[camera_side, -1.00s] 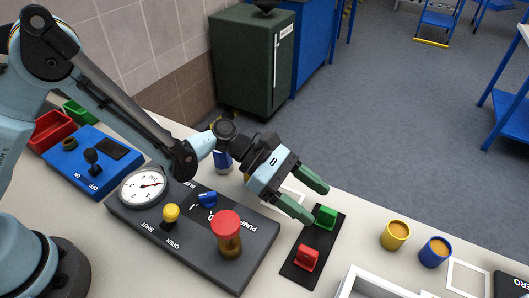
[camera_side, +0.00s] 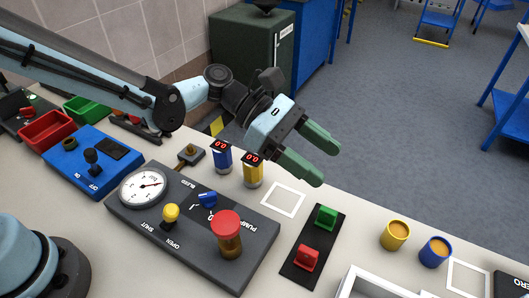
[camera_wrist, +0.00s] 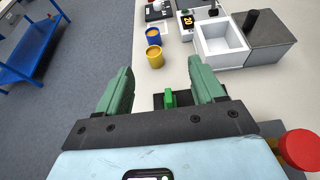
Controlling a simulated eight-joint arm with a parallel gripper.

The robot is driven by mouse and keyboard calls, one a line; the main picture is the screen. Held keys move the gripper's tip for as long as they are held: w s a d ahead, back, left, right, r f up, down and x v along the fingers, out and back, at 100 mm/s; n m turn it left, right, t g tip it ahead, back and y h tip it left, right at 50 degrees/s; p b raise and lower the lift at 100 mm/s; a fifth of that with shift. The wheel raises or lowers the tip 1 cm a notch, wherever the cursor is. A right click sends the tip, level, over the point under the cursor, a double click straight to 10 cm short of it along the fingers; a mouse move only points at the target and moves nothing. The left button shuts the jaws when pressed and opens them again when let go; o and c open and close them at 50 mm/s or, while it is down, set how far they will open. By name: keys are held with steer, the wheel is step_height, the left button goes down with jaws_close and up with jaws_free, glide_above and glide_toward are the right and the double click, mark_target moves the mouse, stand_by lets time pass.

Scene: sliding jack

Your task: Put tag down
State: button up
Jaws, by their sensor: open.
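My gripper (camera_side: 327,165) is open and empty, raised above the table and to the right of two small canisters. Its two green fingers also show apart in the wrist view (camera_wrist: 160,68). I cannot pick out a tag for certain. A small yellow patch (camera_side: 216,127) shows behind the arm. A black plate (camera_side: 297,247) on the table holds a green block (camera_side: 326,217) and a red block (camera_side: 306,258). The green block (camera_wrist: 171,98) also shows between the fingers in the wrist view, below them. A white square outline (camera_side: 267,204) lies empty beside the plate.
A dark panel (camera_side: 150,225) with a gauge (camera_side: 142,187) and a red-topped knob (camera_side: 229,222) fills the near table. Blue (camera_side: 222,160) and yellow (camera_side: 253,174) canisters stand behind it. Yellow (camera_side: 395,236) and blue (camera_side: 434,252) cups stand at right.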

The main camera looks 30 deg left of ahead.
step_height(320, 180, up, 4)
steer(key=m+g+y, duration=0.2)
steer(key=m+y, duration=0.5)
steer(key=m, duration=0.3)
glide_above(328, 212)
step_height(328, 212, down, 3)
step_height(328, 212, up, 2)
steer(key=m+t+y, duration=0.2)
steer(key=m+y, duration=0.4)
steer(key=m, duration=0.2)
step_height(328, 212, down, 16)
steer(key=shift+f, duration=0.15)
steer(key=c, duration=1.2)
steer(key=shift+o, duration=0.2)
